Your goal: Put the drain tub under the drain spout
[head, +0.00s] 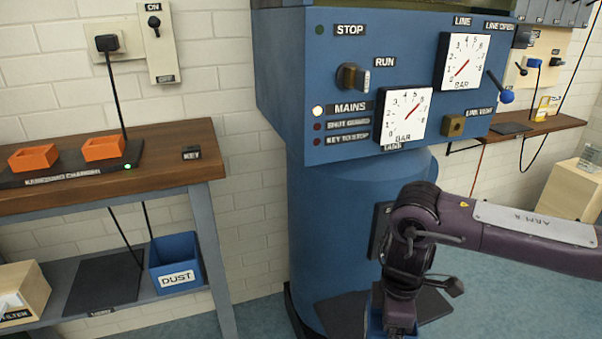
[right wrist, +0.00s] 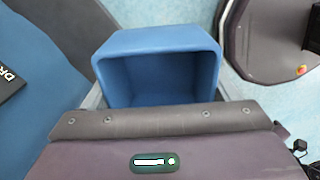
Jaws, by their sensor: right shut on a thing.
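A blue open tub (right wrist: 158,50) fills the middle of the right wrist view, and its inside looks empty. My right gripper (right wrist: 160,98) is shut on it, with grey finger parts showing at both sides. In the head view a small blue part of the tub (head: 376,322) shows at the bottom edge, beside my right gripper (head: 401,328), in front of the blue machine (head: 335,215). My arm hides much of the machine's lower front. I cannot make out the drain spout. My left gripper is not in view.
Dark plates (head: 343,314) lie low by the machine's foot. In the right wrist view a dark plate (right wrist: 65,30) and a partly cut-off label (right wrist: 8,84) show at left. A wooden bench (head: 150,145) with a blue dust bin (head: 175,262) on its shelf stands left.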

